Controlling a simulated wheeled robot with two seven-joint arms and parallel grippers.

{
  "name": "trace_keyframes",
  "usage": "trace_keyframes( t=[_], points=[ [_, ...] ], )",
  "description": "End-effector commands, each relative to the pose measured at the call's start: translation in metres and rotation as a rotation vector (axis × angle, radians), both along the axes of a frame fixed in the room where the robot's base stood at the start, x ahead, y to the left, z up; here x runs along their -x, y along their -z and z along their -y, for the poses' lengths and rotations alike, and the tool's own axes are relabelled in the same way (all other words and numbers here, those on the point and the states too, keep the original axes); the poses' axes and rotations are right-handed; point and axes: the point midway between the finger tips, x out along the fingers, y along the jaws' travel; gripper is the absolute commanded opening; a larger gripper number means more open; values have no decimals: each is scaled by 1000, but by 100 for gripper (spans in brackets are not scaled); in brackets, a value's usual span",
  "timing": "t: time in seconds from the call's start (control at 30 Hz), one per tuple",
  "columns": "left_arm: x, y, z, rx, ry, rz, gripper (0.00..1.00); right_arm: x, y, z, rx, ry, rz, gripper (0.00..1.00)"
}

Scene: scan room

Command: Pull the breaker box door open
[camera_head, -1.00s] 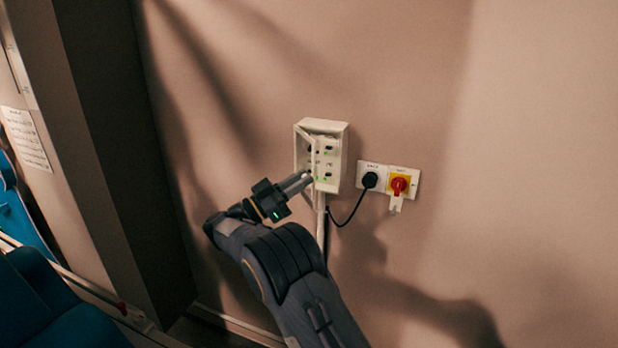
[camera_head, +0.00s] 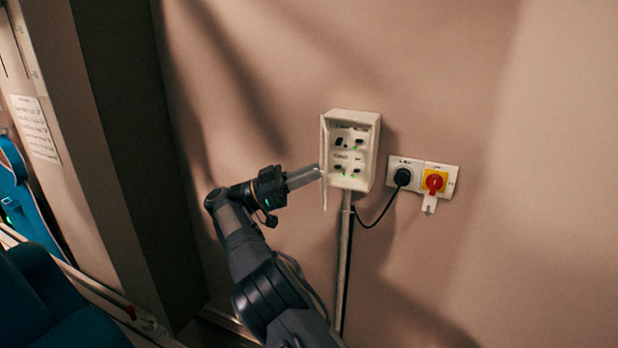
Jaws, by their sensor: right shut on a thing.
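The breaker box (camera_head: 367,133) is a small off-white box on the wall, with dark switches and green lights inside. Its door (camera_head: 324,142) stands out from the box's left side, seen nearly edge-on, so the inside is exposed. My right gripper (camera_head: 318,173) comes from the lower left and is shut on the door near its lower free edge. The exact contact of the fingertips is too small to see. My left gripper is not in view.
Right of the box are a white socket with a black plug (camera_head: 402,177) and a red-and-yellow rotary switch (camera_head: 435,182). A black cable and a conduit (camera_head: 345,262) run below the box. Blue furniture (camera_head: 45,290) stands at the lower left.

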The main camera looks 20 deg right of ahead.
Motion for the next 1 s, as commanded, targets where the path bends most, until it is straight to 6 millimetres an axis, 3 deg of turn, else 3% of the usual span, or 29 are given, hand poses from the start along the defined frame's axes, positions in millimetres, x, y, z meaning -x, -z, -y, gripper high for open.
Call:
trace_keyframes(
  t=[0.27, 0.3, 0.43, 0.77, 1.0],
  points=[
    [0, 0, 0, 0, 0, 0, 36, -1, -2, 1, 2, -4, 0, 0],
    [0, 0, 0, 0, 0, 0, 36, -1, -2, 0, 2, -4, 1, 21],
    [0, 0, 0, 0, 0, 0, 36, 0, -1, 0, 1, -3, 1, 38],
    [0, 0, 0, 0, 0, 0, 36, 0, -3, 1, 0, -1, 1, 39],
    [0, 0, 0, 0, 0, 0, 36, 4, -37, -1, -2, -4, 5, 39]
  ],
)
